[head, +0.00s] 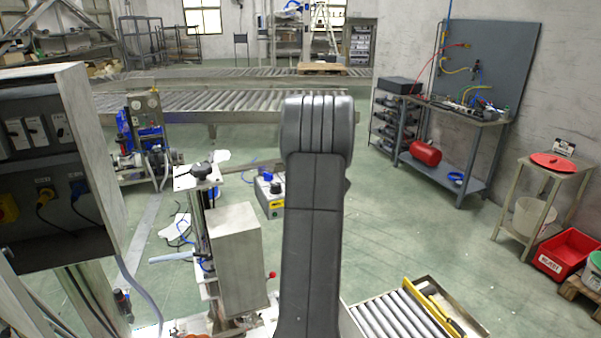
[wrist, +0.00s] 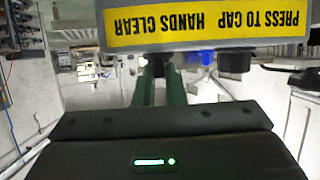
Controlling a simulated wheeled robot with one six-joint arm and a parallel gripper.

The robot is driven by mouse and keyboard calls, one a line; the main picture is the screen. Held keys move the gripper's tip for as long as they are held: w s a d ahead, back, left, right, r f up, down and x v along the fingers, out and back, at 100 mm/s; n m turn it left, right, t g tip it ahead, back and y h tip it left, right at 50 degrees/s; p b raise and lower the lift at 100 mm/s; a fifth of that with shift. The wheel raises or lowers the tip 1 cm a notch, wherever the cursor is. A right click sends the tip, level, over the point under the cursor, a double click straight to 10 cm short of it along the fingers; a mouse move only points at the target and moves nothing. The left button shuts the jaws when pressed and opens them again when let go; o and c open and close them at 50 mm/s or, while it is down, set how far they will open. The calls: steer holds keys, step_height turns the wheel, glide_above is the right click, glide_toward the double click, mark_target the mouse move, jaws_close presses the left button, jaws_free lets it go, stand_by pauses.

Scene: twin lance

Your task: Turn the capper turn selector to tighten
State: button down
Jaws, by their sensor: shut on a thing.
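In the wrist view, a grey box with a yellow label (wrist: 208,22) reading "PRESS TO CAP HANDS CLEAR" appears upside down. Two dark knobs show at its edge: one (wrist: 236,62) stands free at the right. The other, taken as the turn selector (wrist: 157,57), is at the tips of my gripper (wrist: 159,72). My two green-grey fingers close around it. The selector's pointer and markings are hidden. In the head view, the capper's grey box (head: 237,258) stands left of my arm, which blocks the centre; my gripper is hidden there.
A control cabinet (head: 75,165) with switches stands close at the left. A roller conveyor (head: 390,318) is at the lower right. A workbench (head: 460,110) and a red crate (head: 567,254) stand at the right.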

steer(key=shift+w+d+r+n+g+y, duration=0.15)
steer(key=shift+n+g+y, duration=0.4)
steer(key=shift+n+y, duration=0.3)
steer(key=shift+w+d+r+n+g+y, duration=0.15)
steer(key=shift+n+g+y, duration=0.4)
steer(key=shift+n+y, duration=0.3)
steer(key=shift+f+n+g+y, duration=0.1)
steer(key=shift+n+g+y, duration=0.7)
steer(key=shift+n+g, duration=0.15)
steer(key=shift+n, duration=0.25)
steer(key=c, duration=1.5)
jaws_free()
steer(key=shift+f, duration=0.1)
steer(key=shift+s+d, duration=0.1)
steer(key=b+v, duration=0.2)
steer(key=v, duration=1.1)
steer(key=shift+d+r+b, duration=0.25)
steer(key=shift+b, duration=0.15)
steer(key=shift+a, duration=0.1)
